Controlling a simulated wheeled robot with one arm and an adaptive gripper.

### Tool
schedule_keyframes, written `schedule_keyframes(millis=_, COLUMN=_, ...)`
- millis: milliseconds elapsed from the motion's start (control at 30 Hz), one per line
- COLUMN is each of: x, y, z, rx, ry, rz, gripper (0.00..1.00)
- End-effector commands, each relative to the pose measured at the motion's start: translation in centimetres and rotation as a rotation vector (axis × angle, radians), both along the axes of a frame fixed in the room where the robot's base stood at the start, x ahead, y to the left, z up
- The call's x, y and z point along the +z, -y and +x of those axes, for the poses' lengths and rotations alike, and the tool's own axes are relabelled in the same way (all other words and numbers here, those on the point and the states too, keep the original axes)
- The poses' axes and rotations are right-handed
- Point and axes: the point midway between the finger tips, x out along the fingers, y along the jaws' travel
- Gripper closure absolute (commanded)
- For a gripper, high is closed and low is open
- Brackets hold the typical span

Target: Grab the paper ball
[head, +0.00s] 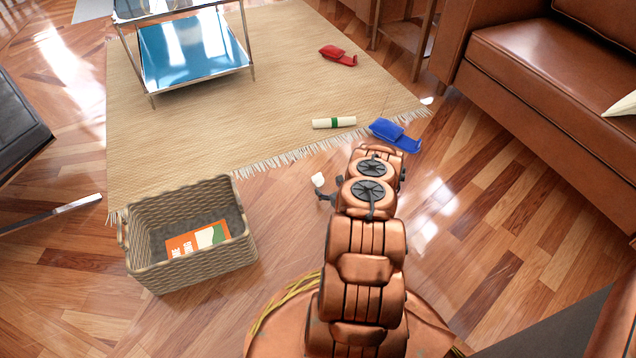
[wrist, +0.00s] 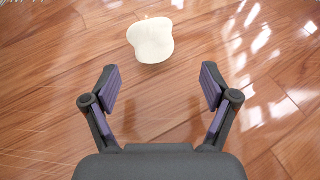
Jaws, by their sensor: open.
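A small off-white paper ball (head: 318,180) lies on the wood floor just off the rug's fringed edge. In the wrist view the paper ball (wrist: 151,40) sits ahead of my fingertips and slightly left of the middle between them. My gripper (wrist: 160,88) is open and empty, with bare floor between its dark fingers. In the head view my gripper (head: 326,194) is low over the floor, right beside the ball; its far finger is partly hidden by my arm.
A wicker basket (head: 190,277) holding an orange booklet (head: 190,241) stands to the left. A cream roll with a green band (head: 334,123), a blue item (head: 395,135) and a red item (head: 338,55) lie around the rug (head: 270,80). A brown leather sofa (head: 540,125) stands right.

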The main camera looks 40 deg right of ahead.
Motion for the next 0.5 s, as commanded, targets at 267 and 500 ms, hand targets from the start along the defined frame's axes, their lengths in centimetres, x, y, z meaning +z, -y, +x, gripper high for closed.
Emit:
schedule_keyframes(millis=267, x=-0.7, y=0.3, z=1.9, rx=0.002, ry=0.000, rz=0.000, gripper=0.15)
schedule_keyframes(millis=500, x=-1.0, y=0.5, z=3.8, rx=0.002, ry=0.003, rz=-0.001, gripper=0.15)
